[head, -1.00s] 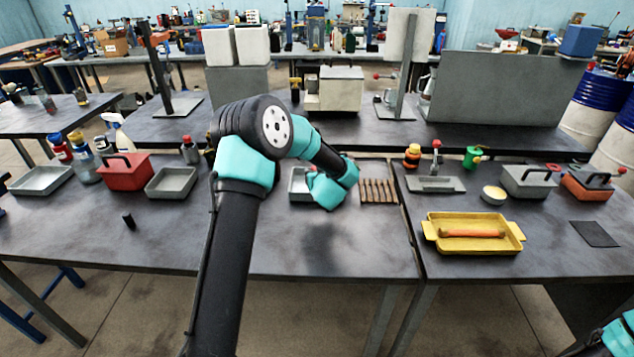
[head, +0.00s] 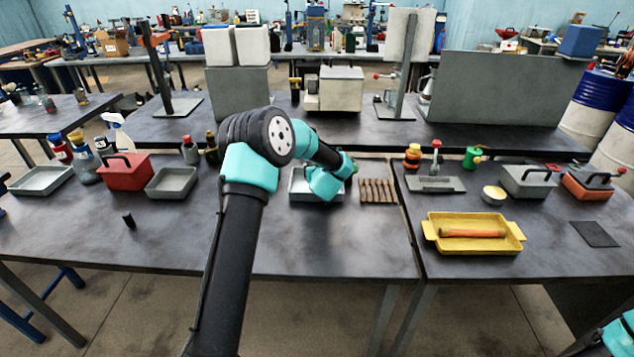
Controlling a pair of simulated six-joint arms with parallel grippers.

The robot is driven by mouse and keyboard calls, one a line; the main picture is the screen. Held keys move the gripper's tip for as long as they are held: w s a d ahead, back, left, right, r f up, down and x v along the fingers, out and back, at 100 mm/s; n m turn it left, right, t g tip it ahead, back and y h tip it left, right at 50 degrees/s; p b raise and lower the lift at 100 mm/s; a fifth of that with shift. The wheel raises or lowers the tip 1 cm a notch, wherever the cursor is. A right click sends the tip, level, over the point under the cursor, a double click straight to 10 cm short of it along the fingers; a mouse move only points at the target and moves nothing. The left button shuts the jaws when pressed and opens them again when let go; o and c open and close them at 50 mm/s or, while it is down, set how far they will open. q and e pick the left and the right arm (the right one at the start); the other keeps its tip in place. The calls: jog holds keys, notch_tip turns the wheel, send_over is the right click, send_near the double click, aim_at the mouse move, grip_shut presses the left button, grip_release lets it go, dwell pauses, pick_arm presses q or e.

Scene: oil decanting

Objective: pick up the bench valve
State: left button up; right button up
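No part is plainly a bench valve. The likeliest candidates are a small green fitting with a yellow end (head: 473,157) and a red-knobbed lever on a grey plate (head: 436,172), both at the back of the right table in the head view. My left arm reaches over the left table. Its teal wrist is above a grey tray (head: 298,190), left of both candidates and well apart from them. The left fingers are hidden by the wrist, so I cannot tell their opening or any load. Only a teal piece of my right arm shows at the lower right corner; its gripper is out of frame.
A slotted brown block (head: 377,190) lies right of the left wrist. A yellow tray (head: 436,241) holds an orange-handled tool (head: 472,233). A red toolbox (head: 126,172) and an orange-black box (head: 588,187) stand farther out. The left table's front is mostly clear.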

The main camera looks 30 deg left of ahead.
pick_arm(q)
jog(key=shift+c, duration=0.4)
grip_shut()
